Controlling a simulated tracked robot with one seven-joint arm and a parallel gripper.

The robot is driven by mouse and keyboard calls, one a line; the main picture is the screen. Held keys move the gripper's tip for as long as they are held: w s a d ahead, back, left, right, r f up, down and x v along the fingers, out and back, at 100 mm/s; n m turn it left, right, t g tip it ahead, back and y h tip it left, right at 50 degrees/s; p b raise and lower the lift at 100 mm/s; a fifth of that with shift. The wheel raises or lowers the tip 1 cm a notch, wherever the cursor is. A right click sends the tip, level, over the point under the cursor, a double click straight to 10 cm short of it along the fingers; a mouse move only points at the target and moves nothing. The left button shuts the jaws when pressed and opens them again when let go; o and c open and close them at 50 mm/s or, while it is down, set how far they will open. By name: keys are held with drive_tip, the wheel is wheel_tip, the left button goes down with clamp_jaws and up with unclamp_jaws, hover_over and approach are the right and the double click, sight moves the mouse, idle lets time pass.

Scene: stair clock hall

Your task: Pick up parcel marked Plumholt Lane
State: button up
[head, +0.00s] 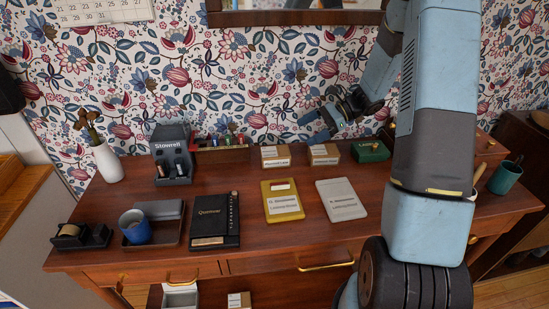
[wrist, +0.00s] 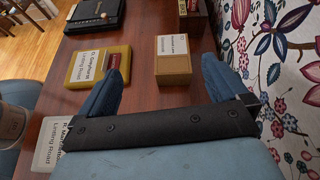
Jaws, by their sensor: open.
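Two small brown cardboard parcels with white labels stand side by side at the back of the desk. The left parcel (head: 275,157) has a label that seems to read Plumholt Lane, though the print is very small. The right parcel (head: 324,155) has a label I cannot read. My gripper (head: 312,127) is open and empty, above and behind the right parcel, near the wall. In the wrist view a labelled cardboard parcel (wrist: 173,66) lies beyond and between my spread fingers, not touching them. I cannot tell for certain which of the two it is.
A yellow padded envelope (head: 283,201) and a grey one (head: 341,200) lie in front of the parcels. A black book (head: 215,220) lies further left. The flowered wall is close behind.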

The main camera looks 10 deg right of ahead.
wheel_tip(320, 180, down, 3)
drive_tip(key=w+m, duration=0.1)
drive_tip(key=w, duration=0.1)
drive_tip(key=y, duration=0.1)
approach(272, 151)
drive_tip(key=x, duration=0.4)
drive_tip(key=shift+s+a+r, duration=0.15)
drive_tip(key=shift+a+r, duration=0.1)
drive_tip(key=shift+r, duration=0.15)
drive_tip(key=shift+f+x, duration=0.2)
drive_tip(key=shift+x, duration=1.1)
drive_tip(key=shift+f+x, duration=0.25)
drive_tip(key=shift+x, duration=1.1)
drive_tip(key=shift+d, duration=0.2)
drive_tip(key=shift+c, duration=0.4)
drive_tip(key=c, duration=1)
